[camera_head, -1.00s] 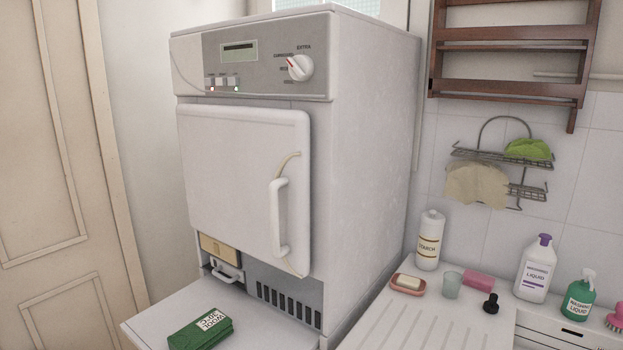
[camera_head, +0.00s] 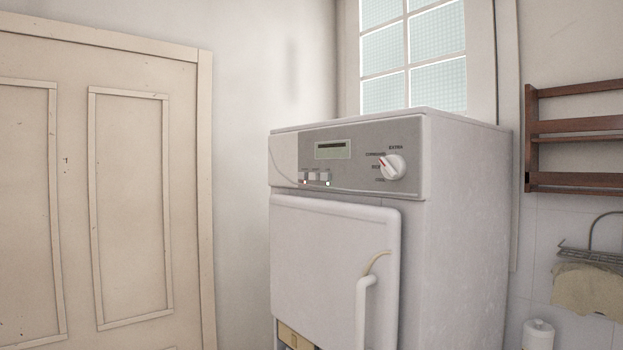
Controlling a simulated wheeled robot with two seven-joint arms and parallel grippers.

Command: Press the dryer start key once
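The white dryer (camera_head: 455,235) stands right of centre, with its door (camera_head: 325,262) shut. Its grey control panel (camera_head: 365,178) runs across the top front. The panel has a small display (camera_head: 332,150), a round white dial (camera_head: 392,167) with a red mark, and a short row of small keys (camera_head: 314,176) under the display. Small lights show below the keys. The key labels are too small to read, so I cannot tell which one is start. Neither of my grippers is in view.
A panelled door (camera_head: 130,190) fills the left. A window (camera_head: 413,55) is behind the dryer. A brown wooden rack (camera_head: 575,140) and a wire shelf (camera_head: 590,256) hang on the right wall, with a white bottle (camera_head: 538,335) below. The space before the dryer looks clear.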

